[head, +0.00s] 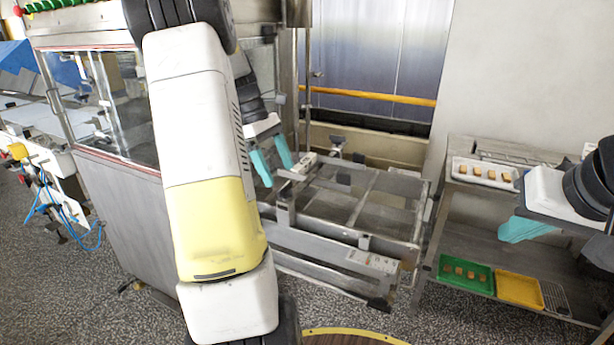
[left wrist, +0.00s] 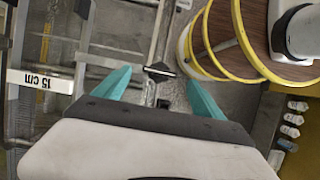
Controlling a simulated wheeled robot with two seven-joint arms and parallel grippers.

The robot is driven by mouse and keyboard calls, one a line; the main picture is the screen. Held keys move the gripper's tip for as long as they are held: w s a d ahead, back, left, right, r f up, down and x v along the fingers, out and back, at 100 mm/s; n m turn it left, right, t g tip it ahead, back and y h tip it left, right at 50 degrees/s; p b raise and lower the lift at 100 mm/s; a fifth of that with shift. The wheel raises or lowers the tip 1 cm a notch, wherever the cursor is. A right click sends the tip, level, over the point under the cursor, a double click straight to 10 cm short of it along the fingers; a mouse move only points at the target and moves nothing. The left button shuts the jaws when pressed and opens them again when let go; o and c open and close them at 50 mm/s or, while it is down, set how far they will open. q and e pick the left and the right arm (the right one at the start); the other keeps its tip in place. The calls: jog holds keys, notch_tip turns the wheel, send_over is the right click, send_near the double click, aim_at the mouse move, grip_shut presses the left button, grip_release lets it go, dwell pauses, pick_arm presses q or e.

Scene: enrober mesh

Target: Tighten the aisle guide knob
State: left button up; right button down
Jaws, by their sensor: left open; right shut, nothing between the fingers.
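A metal frame with rails and mesh (head: 350,215) stands right of the enclosed machine; its rails also show in the left wrist view (left wrist: 105,50). A small dark fitting (left wrist: 160,71) shows between the fingertips in the left wrist view, at the end of a rail. I cannot tell whether it is the aisle guide knob. Several dark fittings show on the frame in the head view, one of them (head: 344,179) near its middle. My left gripper (head: 272,164) is open and empty over the frame's left part. My right gripper (head: 525,229) is shut and empty, by the rack.
A metal rack (head: 455,225) at the right holds a white tray (head: 458,176), a green tray (head: 443,278) and a yellow tray (head: 519,290). The glazed machine (head: 115,200) stands at the left.

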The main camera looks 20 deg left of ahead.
aim_at(285, 186)
pick_arm(q)
jog(key=shift+x, duration=2)
jog(key=c, duration=1.4)
